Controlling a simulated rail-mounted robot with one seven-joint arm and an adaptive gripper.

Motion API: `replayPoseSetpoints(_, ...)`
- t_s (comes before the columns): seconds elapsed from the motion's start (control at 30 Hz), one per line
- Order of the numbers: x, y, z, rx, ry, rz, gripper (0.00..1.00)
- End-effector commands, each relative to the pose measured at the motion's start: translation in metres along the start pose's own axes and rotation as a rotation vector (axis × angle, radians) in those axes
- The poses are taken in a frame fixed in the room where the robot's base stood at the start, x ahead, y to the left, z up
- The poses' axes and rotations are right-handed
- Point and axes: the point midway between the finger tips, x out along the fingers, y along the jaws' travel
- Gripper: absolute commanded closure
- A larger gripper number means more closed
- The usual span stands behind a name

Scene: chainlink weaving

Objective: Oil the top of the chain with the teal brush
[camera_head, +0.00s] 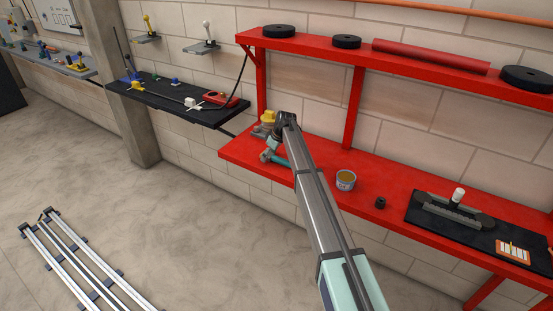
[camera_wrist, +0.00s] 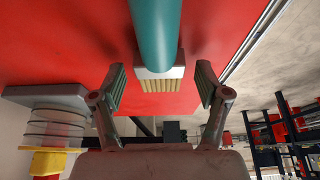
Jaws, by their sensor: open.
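The teal brush lies on the left end of the red bench; its handle (camera_head: 281,162) shows in the head view. In the wrist view its teal handle (camera_wrist: 155,32) runs up out of the picture. Its pale head with tan bristles (camera_wrist: 160,80) faces me. My gripper (camera_wrist: 163,87) is open, with one finger on each side of the brush head and a visible gap to both. In the head view my gripper (camera_head: 266,155) is small and partly hidden by my wrist.
A tin with amber contents (camera_head: 345,180) and a small black cylinder (camera_head: 380,203) stand on the bench (camera_head: 310,165). A dark mat (camera_head: 420,212) lies further right. A yellow-topped object (camera_head: 268,117) is close behind my gripper. A red shelf (camera_head: 330,38) overhangs the bench.

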Motion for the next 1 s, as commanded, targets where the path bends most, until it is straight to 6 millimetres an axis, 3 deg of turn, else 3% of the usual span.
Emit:
replayPoseSetpoints(0.13, 0.000, 0.000, 0.000, 0.000, 0.000, 0.000, 0.25)
replayPoseSetpoints(0.3, 0.000, 0.000, 0.000, 0.000, 0.000, 0.000, 0.85)
replayPoseSetpoints(0.33, 0.000, 0.000, 0.000, 0.000, 0.000, 0.000, 0.90)
replayPoseSetpoints(0.77, -0.003, 0.000, -0.001, 0.000, 0.000, 0.000, 0.90)
replayPoseSetpoints(1.0, -0.021, 0.000, -0.009, 0.000, 0.002, 0.002, 0.90)
